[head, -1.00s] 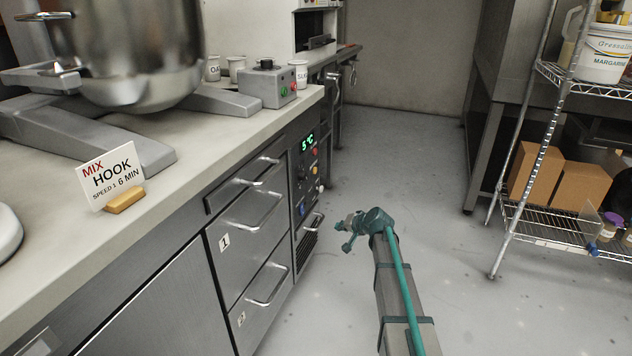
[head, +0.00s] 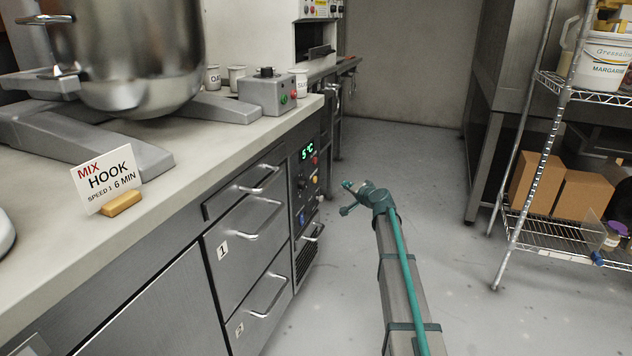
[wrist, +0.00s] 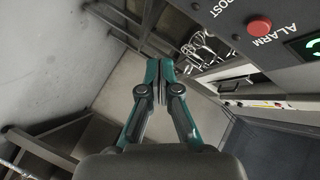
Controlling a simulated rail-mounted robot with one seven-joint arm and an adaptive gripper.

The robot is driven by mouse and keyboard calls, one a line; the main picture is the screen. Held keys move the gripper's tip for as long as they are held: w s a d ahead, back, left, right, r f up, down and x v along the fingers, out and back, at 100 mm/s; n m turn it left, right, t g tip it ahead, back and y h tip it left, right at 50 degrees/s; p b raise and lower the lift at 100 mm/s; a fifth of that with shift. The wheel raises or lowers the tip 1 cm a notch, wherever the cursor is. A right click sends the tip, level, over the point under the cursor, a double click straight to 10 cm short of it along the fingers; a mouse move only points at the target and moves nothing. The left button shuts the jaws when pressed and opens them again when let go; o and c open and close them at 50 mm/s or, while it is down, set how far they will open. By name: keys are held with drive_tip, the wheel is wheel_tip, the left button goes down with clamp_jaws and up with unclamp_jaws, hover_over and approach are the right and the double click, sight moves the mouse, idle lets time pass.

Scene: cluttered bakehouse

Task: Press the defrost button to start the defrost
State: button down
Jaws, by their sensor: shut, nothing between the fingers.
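The control panel (head: 305,185) is on the counter front, right of the drawers, with a green 5°C display (head: 307,150). It carries a red button, a yellow button (head: 315,179) and a blue one (head: 301,217); their labels are too small to read in the head view. In the wrist view the panel shows a red button (wrist: 259,25) by the word ALARM and a cut-off label ending in "OST" (wrist: 221,6); the button for that label is not identifiable. My gripper (head: 347,186), also in the wrist view (wrist: 160,66), is shut and empty, right of the panel and apart from it.
Drawers (head: 245,235) with protruding bar handles lie left of the panel. The counter (head: 190,150) holds a mixer bowl (head: 125,55), a sign (head: 106,178) and a control box (head: 267,92). A wire shelf (head: 555,236) stands at right. The floor (head: 420,170) between is clear.

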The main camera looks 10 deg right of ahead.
sight(315, 180)
drive_tip(key=shift+a, duration=0.1)
drive_tip(key=w+a+p, duration=0.2)
drive_tip(key=w+a, duration=0.2)
drive_tip(key=a, duration=0.3)
drive_tip(key=shift+w+a+p, duration=0.2)
drive_tip(key=shift+p, duration=0.2)
drive_tip(key=shift+a, duration=0.15)
idle(1.2)
drive_tip(key=shift+w+a, duration=0.2)
drive_tip(key=shift+w+a, duration=0.25)
drive_tip(key=shift+a, duration=0.15)
idle(0.9)
drive_tip(key=shift+s+d+f, duration=0.1)
idle(0.4)
drive_tip(key=shift+s+d+b, duration=0.35)
drive_tip(key=shift+d+b, duration=0.2)
drive_tip(key=shift+d, duration=0.05)
drive_tip(key=shift+s+d, duration=0.1)
drive_tip(key=shift+d, duration=0.05)
